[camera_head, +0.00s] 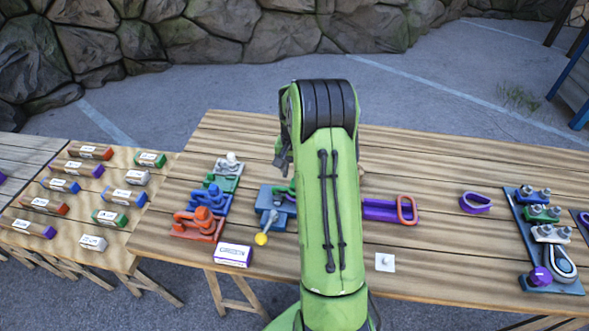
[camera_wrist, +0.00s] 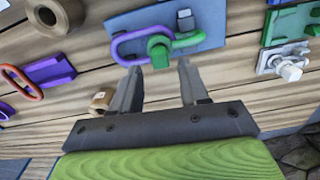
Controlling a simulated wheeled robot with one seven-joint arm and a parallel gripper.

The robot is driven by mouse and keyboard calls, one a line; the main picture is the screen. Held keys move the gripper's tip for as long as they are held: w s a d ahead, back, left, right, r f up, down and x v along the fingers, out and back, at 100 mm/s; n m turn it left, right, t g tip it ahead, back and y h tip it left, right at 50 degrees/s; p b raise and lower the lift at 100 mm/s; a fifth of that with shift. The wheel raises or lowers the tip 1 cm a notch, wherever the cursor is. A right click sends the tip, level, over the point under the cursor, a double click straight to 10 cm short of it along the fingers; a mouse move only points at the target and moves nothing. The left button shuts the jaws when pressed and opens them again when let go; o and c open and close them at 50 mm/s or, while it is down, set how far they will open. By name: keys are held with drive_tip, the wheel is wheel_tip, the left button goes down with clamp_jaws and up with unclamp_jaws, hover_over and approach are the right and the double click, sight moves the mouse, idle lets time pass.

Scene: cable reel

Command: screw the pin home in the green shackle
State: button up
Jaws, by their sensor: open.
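The green pin's head (camera_wrist: 160,52) faces my gripper. How far the pin is screwed in cannot be told. My gripper (camera_wrist: 159,68) is open and empty, its two fingertips on either side of the pin head and just short of it in the picture; contact does not show. In the head view my arm hides the gripper and most of the shackle; a bit of green (camera_head: 284,189) shows above the blue fixture (camera_head: 268,202).
Orange (camera_head: 200,222), blue (camera_head: 208,196) and grey-green fittings stand left of the fixture. A yellow-knobbed lever (camera_head: 261,239) and a labelled box (camera_head: 233,256) are in front. A purple holder (camera_head: 382,210) with a red link is at right.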

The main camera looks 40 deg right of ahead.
drive_tip(key=shift+f+b, duration=1.2)
drive_tip(key=shift+f, duration=0.7)
drive_tip(key=shift+r, duration=0.1)
clamp_jaws()
drive_tip(key=m, duration=0.5)
drive_tip(key=shift+m, duration=0.3)
drive_tip(key=m, duration=0.3)
drive_tip(key=shift+m, duration=0.3)
drive_tip(key=m, duration=0.3)
drive_tip(key=shift+m, duration=0.4)
drive_tip(key=m, duration=0.5)
drive_tip(key=shift+m, duration=0.3)
drive_tip(key=m, duration=0.9)
drive_tip(key=shift+m, duration=0.3)
drive_tip(key=m, duration=0.5)
drive_tip(key=shift+f, duration=0.25)
drive_tip(key=shift+m, duration=1.7)
